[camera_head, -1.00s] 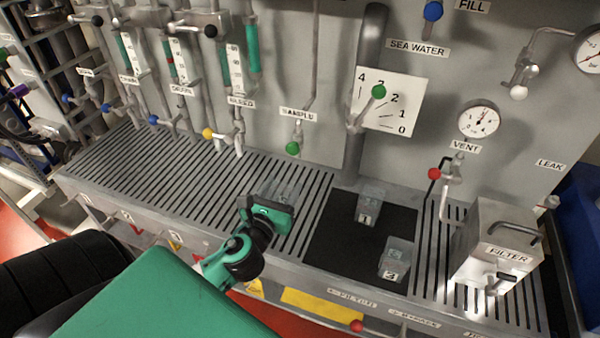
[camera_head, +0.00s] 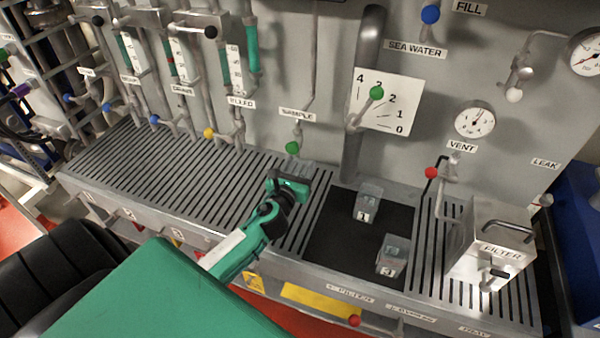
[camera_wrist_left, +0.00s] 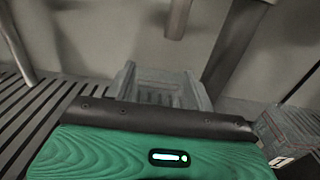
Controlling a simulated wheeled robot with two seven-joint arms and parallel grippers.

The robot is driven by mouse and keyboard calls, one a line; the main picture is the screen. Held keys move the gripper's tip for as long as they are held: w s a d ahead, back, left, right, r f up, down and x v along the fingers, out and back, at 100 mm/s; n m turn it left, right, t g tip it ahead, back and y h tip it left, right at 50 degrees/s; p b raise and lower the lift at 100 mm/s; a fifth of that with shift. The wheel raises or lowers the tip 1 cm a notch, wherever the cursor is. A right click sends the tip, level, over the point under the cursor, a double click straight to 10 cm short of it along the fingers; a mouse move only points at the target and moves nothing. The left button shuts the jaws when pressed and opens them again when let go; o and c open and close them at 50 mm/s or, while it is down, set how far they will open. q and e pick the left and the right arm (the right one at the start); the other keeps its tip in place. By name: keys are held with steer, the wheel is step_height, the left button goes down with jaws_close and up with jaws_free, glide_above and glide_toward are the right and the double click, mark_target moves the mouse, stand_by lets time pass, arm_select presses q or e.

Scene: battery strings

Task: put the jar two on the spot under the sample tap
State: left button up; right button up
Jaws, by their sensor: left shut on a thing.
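My left gripper (camera_head: 290,187) is at the grated shelf (camera_head: 190,185), below the SAMPLE label and the tap with the green knob (camera_head: 293,148). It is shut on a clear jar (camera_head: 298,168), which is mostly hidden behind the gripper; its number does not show. In the left wrist view the jar (camera_wrist_left: 160,88) stands out just beyond the gripper's dark edge (camera_wrist_left: 150,118). The spot under the tap is hidden by the jar and gripper. I cannot tell whether the jar touches the grating. My right gripper is not in view.
Jar 1 (camera_head: 368,203) and jar 3 (camera_head: 392,256) stand on the black mat (camera_head: 335,235) to the right. The filter box (camera_head: 492,248) is farther right. Pipes and valves line the wall behind. The grating on the left is clear.

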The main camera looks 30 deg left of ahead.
arm_select(q)
steer(key=shift+f, duration=0.95)
steer(key=shift+w+f, duration=0.2)
steer(key=shift+f, duration=0.1)
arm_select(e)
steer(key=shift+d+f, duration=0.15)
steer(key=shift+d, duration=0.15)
arm_select(q)
steer(key=shift+f, duration=0.15)
steer(key=o, duration=1.1)
steer(key=shift+c, duration=0.2)
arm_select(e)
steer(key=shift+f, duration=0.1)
